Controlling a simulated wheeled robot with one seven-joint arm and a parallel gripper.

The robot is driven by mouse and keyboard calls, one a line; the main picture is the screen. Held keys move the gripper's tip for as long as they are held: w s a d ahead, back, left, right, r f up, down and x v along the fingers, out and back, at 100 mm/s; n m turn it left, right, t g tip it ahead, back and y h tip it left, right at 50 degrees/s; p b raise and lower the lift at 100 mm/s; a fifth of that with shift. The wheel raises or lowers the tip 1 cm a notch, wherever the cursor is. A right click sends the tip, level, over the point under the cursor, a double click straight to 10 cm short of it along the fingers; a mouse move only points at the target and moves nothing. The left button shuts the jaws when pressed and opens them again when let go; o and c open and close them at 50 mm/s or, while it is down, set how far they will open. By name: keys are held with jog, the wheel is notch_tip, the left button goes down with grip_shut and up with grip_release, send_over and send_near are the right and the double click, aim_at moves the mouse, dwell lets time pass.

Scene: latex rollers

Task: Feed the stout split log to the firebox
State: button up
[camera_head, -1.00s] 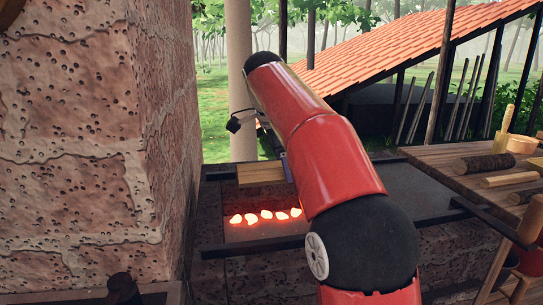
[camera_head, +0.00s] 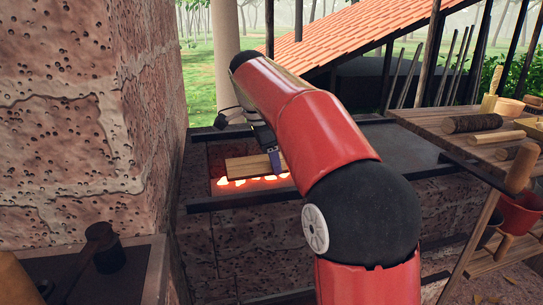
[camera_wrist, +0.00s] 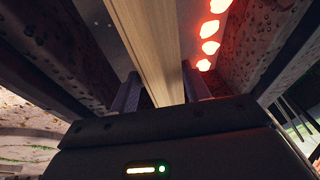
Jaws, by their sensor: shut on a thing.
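My gripper (camera_head: 274,160) is shut on a pale, flat-sided piece of split wood (camera_head: 246,167), which appears to be the stout split log. It holds the log near its right end, roughly level, in the firebox opening (camera_head: 222,153). The log hides part of the glowing embers (camera_head: 226,182) below it. In the wrist view, the log (camera_wrist: 150,45) runs between both fingers of the gripper (camera_wrist: 162,90), with embers (camera_wrist: 208,47) to its right. I cannot tell whether the log touches the embers.
A dark metal bar (camera_head: 238,201) runs along the firebox's near edge. A brick wall (camera_head: 90,120) rises close on the left. A wooden table (camera_head: 440,127) at right bears a bark-covered log (camera_head: 472,123) and thinner sticks. A red bucket (camera_head: 520,214) stands below it.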

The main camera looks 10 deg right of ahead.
dwell(0.3)
jog(key=o, duration=1.2)
jog(key=shift+f, duration=0.1)
